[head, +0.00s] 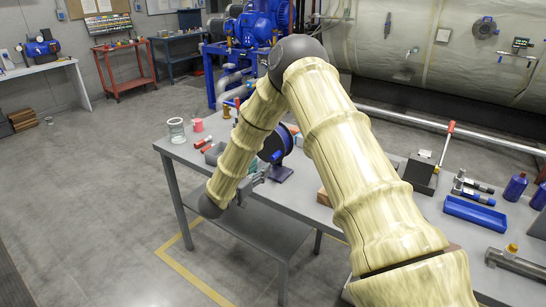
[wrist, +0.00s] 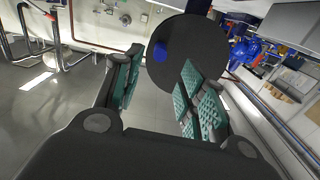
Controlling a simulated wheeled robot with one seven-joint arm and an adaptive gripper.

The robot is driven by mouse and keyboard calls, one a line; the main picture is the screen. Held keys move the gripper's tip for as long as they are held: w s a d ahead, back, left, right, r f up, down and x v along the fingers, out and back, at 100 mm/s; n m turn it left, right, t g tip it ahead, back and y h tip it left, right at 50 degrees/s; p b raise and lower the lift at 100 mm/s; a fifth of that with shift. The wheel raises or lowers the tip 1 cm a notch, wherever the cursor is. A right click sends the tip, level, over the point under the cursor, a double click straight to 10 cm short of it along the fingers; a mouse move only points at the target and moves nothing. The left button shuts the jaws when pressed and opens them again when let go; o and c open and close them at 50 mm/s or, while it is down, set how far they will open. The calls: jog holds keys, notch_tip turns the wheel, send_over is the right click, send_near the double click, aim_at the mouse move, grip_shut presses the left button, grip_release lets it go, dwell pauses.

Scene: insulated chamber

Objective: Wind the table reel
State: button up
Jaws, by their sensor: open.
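The table reel (head: 270,150) stands on the grey workbench (head: 300,196) as a dark upright disc with a blue part near its lower edge and a dark foot. My arm crosses in front of the bench and hides part of the reel's surroundings. My gripper (head: 258,181) is open beside the reel, on its near side. In the wrist view the reel's round dark face (wrist: 180,45) lies beyond the fingers, with a blue spot on its left part. My gripper (wrist: 163,66) shows there with green-padded fingers spread and nothing clearly between them. Contact cannot be told.
A glass jar (head: 176,130), a pink cup (head: 198,125) and red-handled pieces (head: 203,144) stand on the bench's left end. A blue tray (head: 475,214), a lever box (head: 421,173) and blue bottles (head: 515,187) are at right. The floor left of the bench is free.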

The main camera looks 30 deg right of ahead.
aim_at(271, 160)
jog(key=p+x, duration=0.2)
jog(key=x, duration=0.7)
jog(key=shift+w+d+p, duration=0.1)
jog(key=shift+p, duration=0.25)
jog(key=shift+f, duration=0.1)
grip_shut()
